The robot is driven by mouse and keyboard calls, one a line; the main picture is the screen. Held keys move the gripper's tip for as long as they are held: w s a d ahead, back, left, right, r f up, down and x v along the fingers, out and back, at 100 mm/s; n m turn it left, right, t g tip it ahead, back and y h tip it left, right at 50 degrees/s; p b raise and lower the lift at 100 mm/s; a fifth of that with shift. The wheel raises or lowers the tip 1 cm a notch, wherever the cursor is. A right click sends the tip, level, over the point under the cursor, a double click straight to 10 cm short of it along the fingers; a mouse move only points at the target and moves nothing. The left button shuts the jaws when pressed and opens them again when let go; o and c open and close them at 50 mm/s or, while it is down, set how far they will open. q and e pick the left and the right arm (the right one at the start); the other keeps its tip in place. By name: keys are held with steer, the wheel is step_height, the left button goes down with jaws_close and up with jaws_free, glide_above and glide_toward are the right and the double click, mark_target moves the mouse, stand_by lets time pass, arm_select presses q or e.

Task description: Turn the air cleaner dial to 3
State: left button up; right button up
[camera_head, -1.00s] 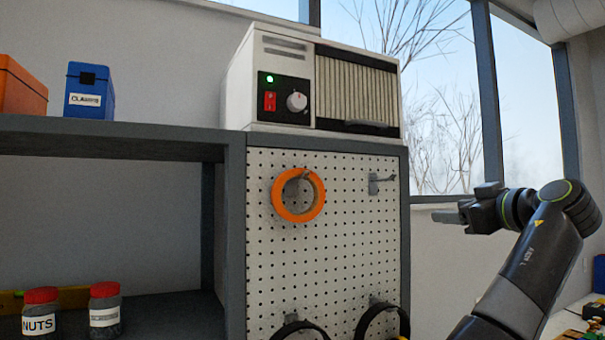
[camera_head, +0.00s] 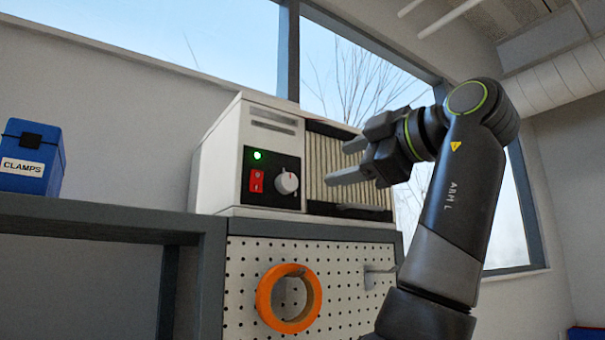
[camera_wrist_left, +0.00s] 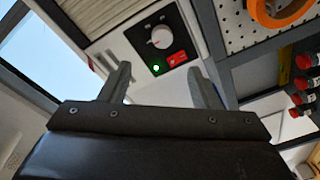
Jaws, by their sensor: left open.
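The air cleaner (camera_head: 222,170) is a white box on top of the shelf unit, with a pleated filter on its right. Its black panel holds a white dial (camera_head: 287,182), a red switch (camera_head: 256,181) and a lit green lamp. The dial's numbers are too small to read. My left gripper (camera_head: 346,162) is open and empty, in front of the filter and to the right of the dial, apart from it. In the left wrist view the dial (camera_wrist_left: 161,38) shows beyond the two spread fingers (camera_wrist_left: 160,85). My right gripper is out of view.
A pegboard (camera_head: 340,290) below holds an orange tape roll (camera_head: 262,300) on a hook. A blue CLAMPS box (camera_head: 45,150) stands on the shelf (camera_head: 100,220) at left. Jars with red lids (camera_wrist_left: 304,61) show in the left wrist view. Windows lie behind.

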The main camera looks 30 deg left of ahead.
mark_target(291, 182)
arm_select(q)
steer(key=p+x, duration=0.2)
steer(key=x, duration=0.8)
steer(key=shift+a+f, duration=0.15)
steer(key=shift+a, duration=0.35)
steer(key=shift+w+a+p, duration=0.25)
steer(key=shift+a+p, duration=0.25)
steer(key=shift+a, duration=0.35)
steer(key=shift+d, duration=0.15)
steer(key=c, duration=1)
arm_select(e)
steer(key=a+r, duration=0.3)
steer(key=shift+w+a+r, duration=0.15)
